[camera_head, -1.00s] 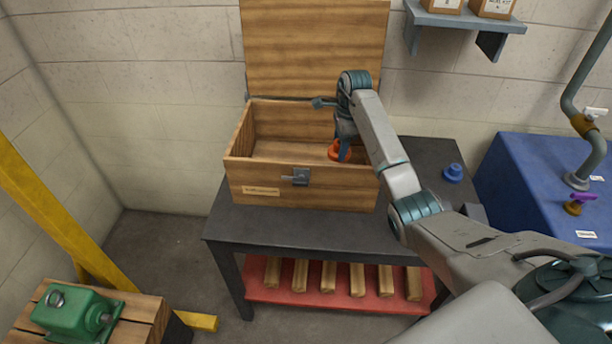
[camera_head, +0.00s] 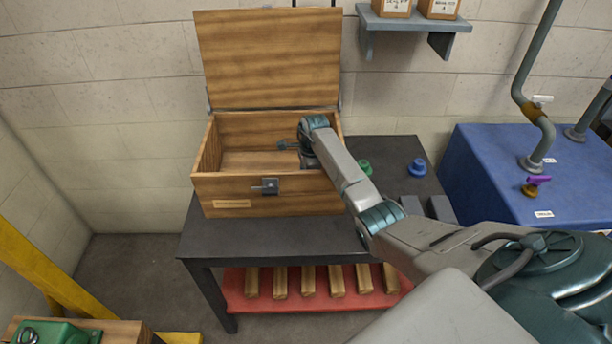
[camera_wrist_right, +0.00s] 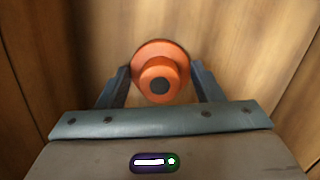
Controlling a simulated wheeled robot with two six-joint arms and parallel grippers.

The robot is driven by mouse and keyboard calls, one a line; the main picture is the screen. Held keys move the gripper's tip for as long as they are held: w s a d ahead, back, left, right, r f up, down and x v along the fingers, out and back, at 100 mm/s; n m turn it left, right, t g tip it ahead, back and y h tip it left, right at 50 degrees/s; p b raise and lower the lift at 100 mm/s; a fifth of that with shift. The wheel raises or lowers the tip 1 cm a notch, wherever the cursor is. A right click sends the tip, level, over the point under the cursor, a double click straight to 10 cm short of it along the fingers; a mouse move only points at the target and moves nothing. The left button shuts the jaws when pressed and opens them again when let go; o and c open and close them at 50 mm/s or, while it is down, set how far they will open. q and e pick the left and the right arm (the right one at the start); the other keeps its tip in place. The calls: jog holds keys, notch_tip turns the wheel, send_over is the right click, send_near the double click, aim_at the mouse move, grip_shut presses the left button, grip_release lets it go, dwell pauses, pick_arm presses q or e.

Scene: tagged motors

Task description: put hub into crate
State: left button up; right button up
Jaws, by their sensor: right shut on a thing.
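The orange hub (camera_wrist_right: 160,78) is between the two fingers of my right gripper (camera_wrist_right: 160,90) in the right wrist view, with wooden crate walls and floor around it. The gripper is shut on it. In the head view the wooden crate (camera_head: 270,190) stands on the dark table with its lid raised. My right gripper (camera_head: 308,160) reaches down inside the crate's right part, and the front wall hides its fingertips and the hub. My left gripper is not in view.
A green hub (camera_head: 364,167) and a blue hub (camera_head: 417,168) sit on the dark table (camera_head: 260,232) right of the crate. A blue bench (camera_head: 500,190) with pipes is at the right. A wall shelf (camera_head: 412,20) holds boxes above.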

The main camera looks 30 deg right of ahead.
jog(key=o, duration=1.3)
